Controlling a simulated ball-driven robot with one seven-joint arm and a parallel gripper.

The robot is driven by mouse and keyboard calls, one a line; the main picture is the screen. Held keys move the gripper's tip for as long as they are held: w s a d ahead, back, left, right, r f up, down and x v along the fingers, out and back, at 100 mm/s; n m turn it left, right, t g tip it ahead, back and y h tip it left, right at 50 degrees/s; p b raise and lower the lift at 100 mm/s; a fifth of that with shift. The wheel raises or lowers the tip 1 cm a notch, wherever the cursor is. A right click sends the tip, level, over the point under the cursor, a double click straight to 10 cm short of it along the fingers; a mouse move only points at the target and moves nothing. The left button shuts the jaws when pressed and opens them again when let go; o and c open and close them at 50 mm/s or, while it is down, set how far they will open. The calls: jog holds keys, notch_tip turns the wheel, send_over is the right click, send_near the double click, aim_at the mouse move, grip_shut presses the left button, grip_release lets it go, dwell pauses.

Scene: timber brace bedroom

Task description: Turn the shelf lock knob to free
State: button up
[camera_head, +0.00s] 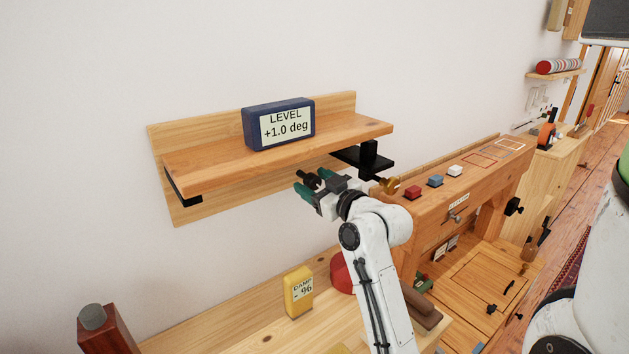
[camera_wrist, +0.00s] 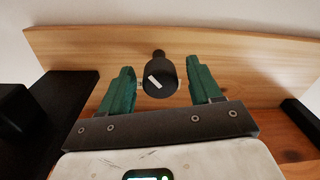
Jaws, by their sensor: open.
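The wooden wall shelf (camera_head: 225,150) carries a dark blue level box (camera_head: 257,132) reading "LEVEL +1.0 deg". In the wrist view, the black lock knob (camera_wrist: 160,84) is round with a slanted white mark on its face. It sticks out from the wooden backboard (camera_wrist: 225,58). In the head view, the knob (camera_head: 309,180) is small, dark and partly hidden by my gripper (camera_head: 312,185), below the shelf. My gripper (camera_wrist: 157,68) is open, with one green finger on each side of the knob. Gaps show between the fingers and the knob.
A black bracket (camera_head: 370,158) juts out under the shelf's right end. A wooden bench with red, blue and white blocks (camera_head: 435,181) stands to the right. A yellow "DAMP" meter (camera_head: 298,291) stands on the lower surface. The wall left of the shelf is clear.

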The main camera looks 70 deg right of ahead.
jog(key=shift+w+d, duration=0.1)
jog(key=shift+c, duration=0.3)
jog(key=c, duration=1)
